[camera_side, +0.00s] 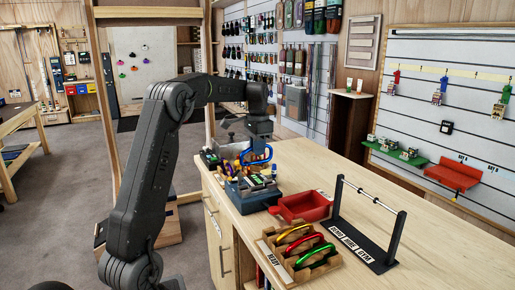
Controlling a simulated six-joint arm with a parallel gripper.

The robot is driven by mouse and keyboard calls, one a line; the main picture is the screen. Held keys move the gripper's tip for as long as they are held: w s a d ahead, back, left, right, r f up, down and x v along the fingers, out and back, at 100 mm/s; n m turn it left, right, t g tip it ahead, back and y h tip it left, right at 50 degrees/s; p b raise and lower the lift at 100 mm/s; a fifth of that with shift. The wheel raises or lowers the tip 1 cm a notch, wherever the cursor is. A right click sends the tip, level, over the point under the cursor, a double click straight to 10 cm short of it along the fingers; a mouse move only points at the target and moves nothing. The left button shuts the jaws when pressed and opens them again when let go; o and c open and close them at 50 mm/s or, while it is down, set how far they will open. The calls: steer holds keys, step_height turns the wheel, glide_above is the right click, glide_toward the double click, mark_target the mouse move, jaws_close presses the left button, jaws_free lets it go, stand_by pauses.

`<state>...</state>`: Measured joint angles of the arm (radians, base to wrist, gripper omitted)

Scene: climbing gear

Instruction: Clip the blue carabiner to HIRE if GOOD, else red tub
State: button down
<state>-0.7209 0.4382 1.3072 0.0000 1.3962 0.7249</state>
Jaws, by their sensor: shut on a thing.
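My gripper (259,141) is at the far left part of the bench, shut on the blue carabiner (256,160). It holds the carabiner above a blue-grey box (250,196); whether they touch is hard to tell. A small lit green display shows on that box, too small to read. The red tub (303,207) sits empty on the bench, to the right. A horizontal metal rail (372,196) on black posts stands right of the tub. Its black base (350,244) carries three white labels; the middle one seems to read HIRE. No carabiner hangs on the rail.
A wooden tray (274,278) marked READY holds yellow, red and green carabiners at the bench's front. Small tools and containers crowd around the blue-grey box. The bench top (440,240) right of the rail is clear. A pegboard wall with hanging gear stands behind.

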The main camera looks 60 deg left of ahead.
steer(key=w+d+r, duration=0.2)
steer(key=w+d, duration=0.6)
steer(key=d, duration=0.2)
steer(key=w+d+r, duration=0.3)
steer(key=w+d, duration=0.4)
steer(key=d, duration=0.2)
steer(key=shift+w+d+f, duration=0.4)
steer(key=shift+d+f, duration=0.1)
steer(key=shift+d, duration=1.35)
steer(key=shift+w+d+f, duration=0.35)
steer(key=shift+d+f, duration=0.1)
steer(key=shift+d, duration=1.4)
steer(key=shift+w+d+f, duration=0.4)
steer(key=shift+d+f, duration=0.1)
steer(key=shift+d, duration=1.35)
steer(key=shift+s+f, duration=0.15)
steer(key=shift+f, duration=2)
steer(key=shift+s, duration=1.5)
steer(key=c, duration=1.1)
jaws_free()
